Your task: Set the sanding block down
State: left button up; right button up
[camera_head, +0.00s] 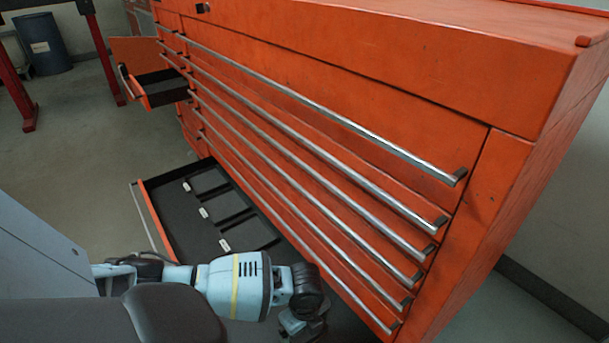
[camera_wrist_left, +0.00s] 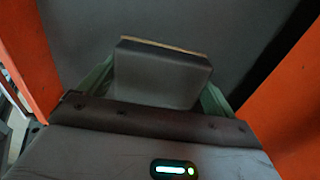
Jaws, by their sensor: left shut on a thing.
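The sanding block (camera_wrist_left: 162,75) shows in the left wrist view as a dark grey block with a thin tan layer along its far edge. My left gripper (camera_wrist_left: 160,85) is shut on it, with a greenish finger on each side. In the head view my left gripper (camera_head: 303,323) is low at the bottom, over the near part of the open bottom drawer (camera_head: 190,240). The block cannot be made out in the head view. A dark grey surface lies beyond the block in the wrist view; the gap between them cannot be told. My right gripper is not in view.
The orange tool chest (camera_head: 400,60) rises beside the arm, with several long metal handles on its closed drawers. The open drawer has a dark floor with outlined compartments and small white labels. A smaller drawer (camera_head: 160,88) stands open farther back.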

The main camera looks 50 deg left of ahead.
aim_at(305, 335)
pick_arm(q)
notch_tip(305, 335, down, 4)
jog(key=shift+f+b, duration=0.1)
jog(key=shift+b, duration=1.05)
jog(key=shift+f, duration=0.4)
jog(key=shift+r, duration=0.1)
jog(key=shift+f, duration=0.2)
jog(key=o, duration=0.8)
